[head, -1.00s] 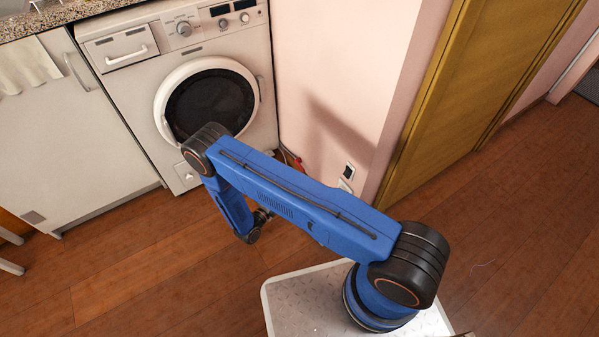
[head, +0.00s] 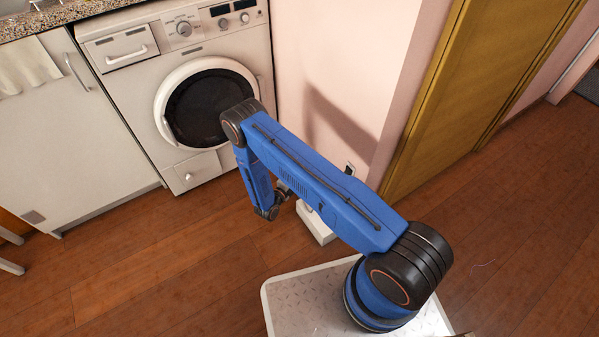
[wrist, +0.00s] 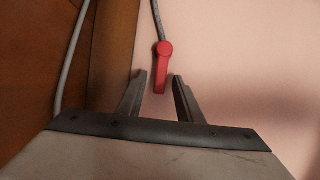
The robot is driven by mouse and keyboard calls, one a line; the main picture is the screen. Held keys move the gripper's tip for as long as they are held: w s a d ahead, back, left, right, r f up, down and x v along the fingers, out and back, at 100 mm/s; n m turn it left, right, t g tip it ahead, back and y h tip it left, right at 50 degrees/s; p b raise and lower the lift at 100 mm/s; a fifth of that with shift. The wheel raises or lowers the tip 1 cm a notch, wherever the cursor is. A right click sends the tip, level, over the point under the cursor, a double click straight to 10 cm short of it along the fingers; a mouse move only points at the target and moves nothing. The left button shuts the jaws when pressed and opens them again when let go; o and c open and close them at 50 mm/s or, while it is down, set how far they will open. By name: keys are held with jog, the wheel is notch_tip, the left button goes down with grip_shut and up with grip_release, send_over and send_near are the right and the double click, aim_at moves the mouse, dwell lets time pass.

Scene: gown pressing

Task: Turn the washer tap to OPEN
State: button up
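The tap's red lever (wrist: 162,68) shows in the wrist view, against the pink wall, with a grey pipe or hose running up from its round end. The lever points down the picture, close to upright. My gripper (wrist: 160,76) is open, one finger on each side of the lever's lower end in the picture. I see no contact, and cannot tell whether the lever is between the fingers or beyond them. In the head view the washer (head: 132,103) stands against the wall. My arm hides the tap there.
A pale hose (wrist: 70,60) runs down at the left of the wrist view, beside brown wood. The head view shows a cabinet (head: 80,140) left of the washer, a wall socket (head: 350,169) and a yellow-brown door (head: 450,90).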

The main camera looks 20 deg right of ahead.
jog(key=shift+c, duration=0.6)
grip_shut()
